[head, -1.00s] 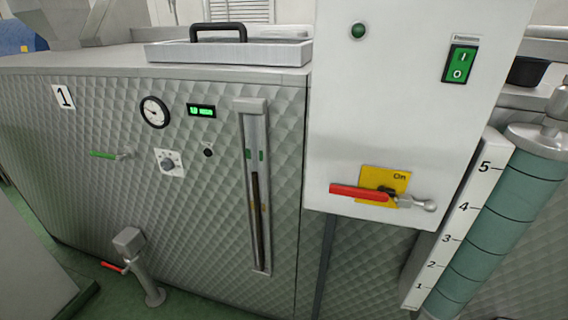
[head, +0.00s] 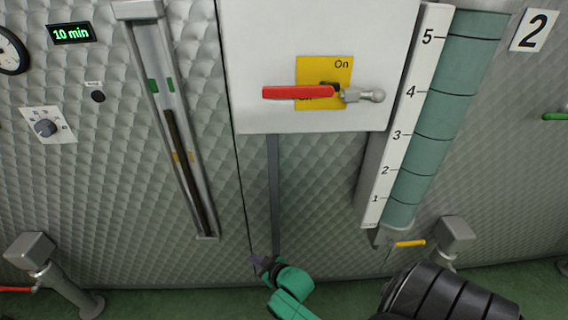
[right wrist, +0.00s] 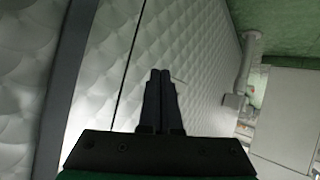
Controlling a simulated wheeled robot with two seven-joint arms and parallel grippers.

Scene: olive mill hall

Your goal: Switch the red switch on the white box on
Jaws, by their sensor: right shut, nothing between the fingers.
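The white box (head: 265,50) is on the quilted metal wall at the upper middle of the head view. The red switch (head: 298,92) on its lower part has a red handle lying level, pointing left, with a metal ball end at right. Behind it is a yellow plate (head: 338,72); "On" reads at its top right, and lettering at its lower left is partly covered by the handle. My right gripper (head: 259,263) is well below the box, near the wall's foot, apart from the switch. In the right wrist view it (right wrist: 160,76) is shut and empty. My left gripper is not in view.
A green gauge tube with a numbered scale (head: 398,135) stands right of the box. A slotted metal channel (head: 172,120) is at left. A narrow strip (head: 275,190) runs down below the box. Posts (head: 60,280) stand at the wall's foot. Space before the box looks clear.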

